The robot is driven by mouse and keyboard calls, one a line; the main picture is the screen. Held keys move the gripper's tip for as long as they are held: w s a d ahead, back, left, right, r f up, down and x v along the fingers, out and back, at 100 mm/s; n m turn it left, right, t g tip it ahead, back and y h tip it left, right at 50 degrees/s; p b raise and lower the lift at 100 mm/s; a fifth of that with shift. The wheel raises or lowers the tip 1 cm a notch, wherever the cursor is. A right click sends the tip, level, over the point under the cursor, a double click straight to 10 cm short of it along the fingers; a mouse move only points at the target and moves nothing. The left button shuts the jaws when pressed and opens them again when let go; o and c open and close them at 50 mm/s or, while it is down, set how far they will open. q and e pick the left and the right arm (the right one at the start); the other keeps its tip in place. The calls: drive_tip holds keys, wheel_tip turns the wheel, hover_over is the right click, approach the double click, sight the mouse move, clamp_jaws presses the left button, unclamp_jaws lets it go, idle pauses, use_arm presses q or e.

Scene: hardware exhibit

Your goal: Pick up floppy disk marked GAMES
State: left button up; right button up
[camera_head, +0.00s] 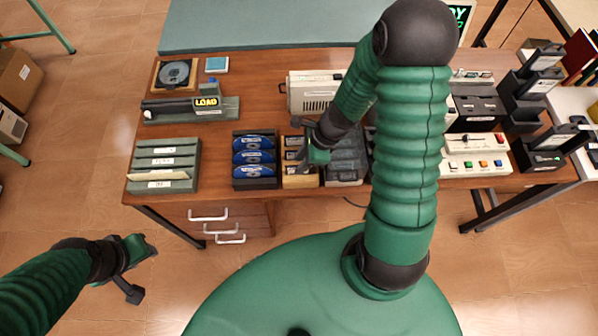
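No label reading GAMES is legible, so I cannot tell which item is that floppy disk. A wooden rack (300,181) with dark slots stands at the front middle of the desk. Beside it on the right is a dark slotted holder (346,163), partly hidden by my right arm. My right gripper (311,161) is over the wooden rack's right side, pointing down. Its fingers are small and dark here, and I cannot tell whether they touch or hold anything. My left gripper (137,270) is open and empty, away from the desk at lower left.
Left of the rack are a holder with blue discs (254,183) and a grey-green file tray (188,147). A LOAD device (190,109) stands behind. A beige machine (312,91) is behind the rack. Control panels (475,163) and dark stands (545,150) fill the right.

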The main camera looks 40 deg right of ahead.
drive_tip(key=shift+f, duration=0.95)
drive_tip(key=shift+w+d+f, duration=0.15)
drive_tip(key=shift+f, duration=0.2)
drive_tip(key=shift+w+a+r, duration=0.1)
drive_tip(key=shift+a, duration=0.35)
drive_tip(key=shift+c, duration=0.6)
drive_tip(key=shift+a+r, duration=0.15)
drive_tip(key=shift+a, duration=0.2)
clamp_jaws()
use_arm(q)
drive_tip(key=shift+d+f, duration=0.2)
drive_tip(key=shift+f, duration=0.1)
use_arm(e)
drive_tip(key=shift+d, duration=0.45)
